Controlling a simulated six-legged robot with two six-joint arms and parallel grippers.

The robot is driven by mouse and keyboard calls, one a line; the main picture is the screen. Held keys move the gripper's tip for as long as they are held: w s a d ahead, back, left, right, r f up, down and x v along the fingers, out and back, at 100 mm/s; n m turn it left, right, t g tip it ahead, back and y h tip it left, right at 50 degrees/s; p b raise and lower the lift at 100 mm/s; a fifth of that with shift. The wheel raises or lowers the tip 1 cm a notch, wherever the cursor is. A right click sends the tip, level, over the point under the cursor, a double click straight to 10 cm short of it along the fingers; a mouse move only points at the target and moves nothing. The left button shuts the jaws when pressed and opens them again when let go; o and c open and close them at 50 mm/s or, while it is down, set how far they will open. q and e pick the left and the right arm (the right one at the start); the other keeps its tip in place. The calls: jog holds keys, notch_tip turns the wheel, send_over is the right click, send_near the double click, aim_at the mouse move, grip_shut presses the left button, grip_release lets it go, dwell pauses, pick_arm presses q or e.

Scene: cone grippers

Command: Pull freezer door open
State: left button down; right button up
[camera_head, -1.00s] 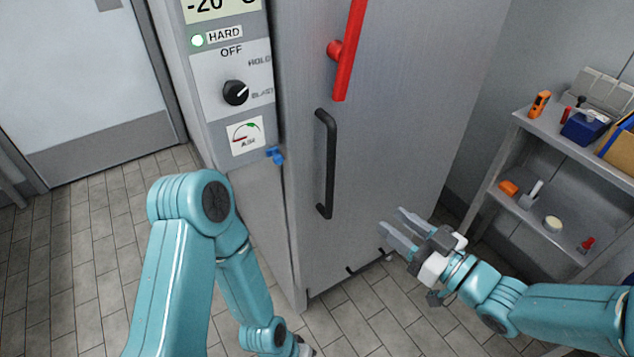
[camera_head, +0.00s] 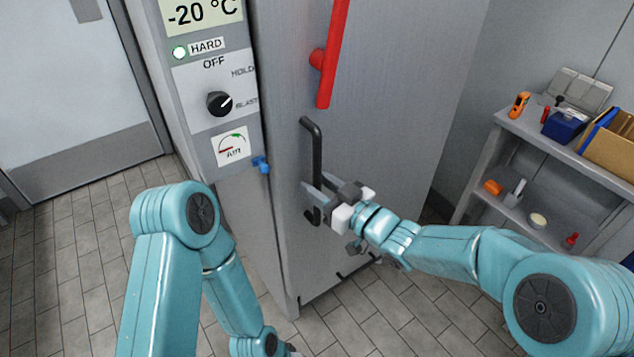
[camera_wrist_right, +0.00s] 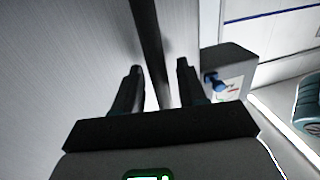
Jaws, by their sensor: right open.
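The freezer door (camera_head: 385,110) is a grey brushed metal panel and looks shut. A black vertical bar handle (camera_head: 312,145) stands on its left side. A red lever (camera_head: 331,60) is above it. My right gripper (camera_head: 313,193) is open at the lower part of the black handle. In the right wrist view the handle (camera_wrist_right: 150,50) runs between the two open fingers (camera_wrist_right: 158,85), with gaps beside it. My left arm is at the lower left in the head view; its gripper is mostly cut off at the bottom edge, so its jaws do not show.
A control panel (camera_head: 215,90) with a -20 °C display, a dial and a blue valve (camera_head: 261,164) is left of the door. A grey shelf (camera_head: 560,150) with tools and boxes stands at the right. Tiled floor (camera_head: 70,270) is clear at the left.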

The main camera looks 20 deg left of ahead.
jog(key=shift+w+a, duration=0.15)
jog(key=shift+a, duration=0.1)
grip_shut()
